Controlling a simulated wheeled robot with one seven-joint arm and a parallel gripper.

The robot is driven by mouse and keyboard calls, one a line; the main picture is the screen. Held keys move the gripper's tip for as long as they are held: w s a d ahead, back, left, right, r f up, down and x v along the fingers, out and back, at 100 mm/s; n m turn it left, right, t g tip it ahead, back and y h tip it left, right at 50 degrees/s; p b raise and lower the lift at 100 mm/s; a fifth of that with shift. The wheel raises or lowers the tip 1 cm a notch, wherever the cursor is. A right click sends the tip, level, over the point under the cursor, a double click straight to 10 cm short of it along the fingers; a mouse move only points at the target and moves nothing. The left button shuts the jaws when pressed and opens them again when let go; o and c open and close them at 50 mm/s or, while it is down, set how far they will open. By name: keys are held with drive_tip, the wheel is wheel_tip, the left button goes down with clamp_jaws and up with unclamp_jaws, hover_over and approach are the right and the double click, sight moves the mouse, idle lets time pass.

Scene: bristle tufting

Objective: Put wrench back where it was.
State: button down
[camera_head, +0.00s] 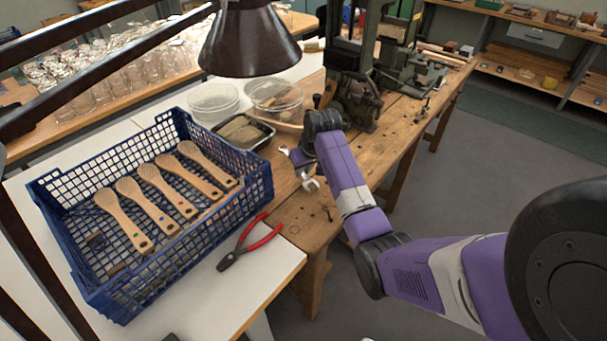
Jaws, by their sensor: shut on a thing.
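The wrench (310,184) is a silver open-ended one at the front left part of the wooden workbench (345,165). One end of it shows just below my gripper, and a small pale end shows to the gripper's left. My gripper (300,159) is at the end of my purple arm, pointing down, and is shut on the wrench's middle. The fingers and the wrench's middle are mostly hidden by my wrist. I cannot tell whether the wrench touches the bench top.
A blue crate (262,180) holding several wooden brushes stands left on a white table. Red-handled pliers (250,243) lie in front of it. A dark tray (243,132), clear round tubs (275,97) and a green machine (360,90) stand behind. A brown lamp shade (248,42) hangs above.

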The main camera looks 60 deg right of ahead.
drive_tip(key=shift+f, duration=1.05)
drive_tip(key=shift+f, duration=0.2)
drive_tip(key=c, duration=1.3)
unclamp_jaws()
drive_tip(key=shift+r, duration=0.3)
drive_tip(key=v, duration=1.1)
drive_tip(key=shift+s+a+r, duration=0.1)
drive_tip(key=shift+r, duration=0.3)
